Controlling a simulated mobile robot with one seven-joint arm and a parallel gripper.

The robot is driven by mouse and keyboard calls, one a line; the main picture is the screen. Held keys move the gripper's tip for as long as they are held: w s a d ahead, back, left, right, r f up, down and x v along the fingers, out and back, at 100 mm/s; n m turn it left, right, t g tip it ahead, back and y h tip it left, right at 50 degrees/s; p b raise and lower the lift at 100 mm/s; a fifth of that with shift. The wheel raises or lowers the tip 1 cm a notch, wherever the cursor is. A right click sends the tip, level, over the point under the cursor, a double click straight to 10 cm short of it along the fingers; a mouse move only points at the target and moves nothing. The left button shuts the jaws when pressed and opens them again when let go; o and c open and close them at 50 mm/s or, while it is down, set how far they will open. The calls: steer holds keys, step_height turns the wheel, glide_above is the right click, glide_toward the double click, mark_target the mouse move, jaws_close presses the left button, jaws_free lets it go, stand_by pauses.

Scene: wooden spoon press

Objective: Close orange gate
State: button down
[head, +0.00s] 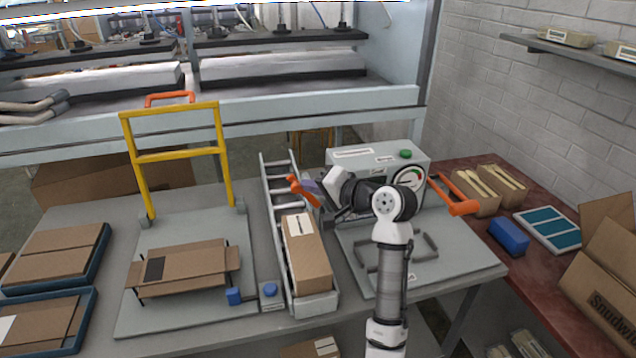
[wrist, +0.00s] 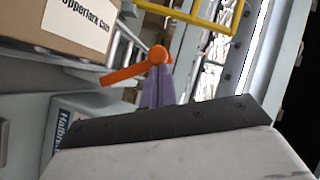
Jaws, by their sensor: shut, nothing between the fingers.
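The orange gate (head: 304,191) is a short orange bar at the roller conveyor, just behind the cardboard box. In the wrist view the gate (wrist: 128,72) shows as a bar with a round knob at one end. My gripper (head: 309,186) is at the gate, coming from the right. Its purple fingers (wrist: 158,88) are together with nothing between them, and their tips are right by the knob. I cannot tell whether they touch it. The gate slants in the head view, and my fingers partly overlap it.
A long cardboard box (head: 307,262) lies on the conveyor (head: 318,303). A yellow frame (head: 180,153) with an orange handle stands to the left. A grey machine (head: 377,155) with a dial and an orange lever (head: 455,200) stands to the right, close to my arm.

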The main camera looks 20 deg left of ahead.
mark_target(288, 217)
steer(key=shift+s+a+f+n+h+p, duration=0.1)
steer(key=shift+s+a+n+h+p, duration=0.2)
steer(key=shift+s+a+n+h, duration=0.3)
steer(key=shift+s+a+f+n+t+h+p, duration=0.2)
steer(key=shift+s+a+f+n+h, duration=0.15)
steer(key=shift+a+f+n+h, duration=0.2)
steer(key=shift+s+a+f+n+t+h+p, duration=0.1)
steer(key=shift+s+a+f+n+h+p, duration=0.1)
steer(key=shift+s+a+f+n+h, duration=0.35)
steer(key=shift+s+a+f+n+t+h, duration=0.2)
steer(key=shift+a+f+n+t+h, duration=0.2)
steer(key=shift+a+f+n+h, duration=0.3)
steer(key=shift+s+a+f+n+t+h, duration=0.1)
steer(key=shift+a+f+n+t+h, duration=0.2)
steer(key=shift+f+n+t+h, duration=0.5)
steer(key=shift+r, duration=0.25)
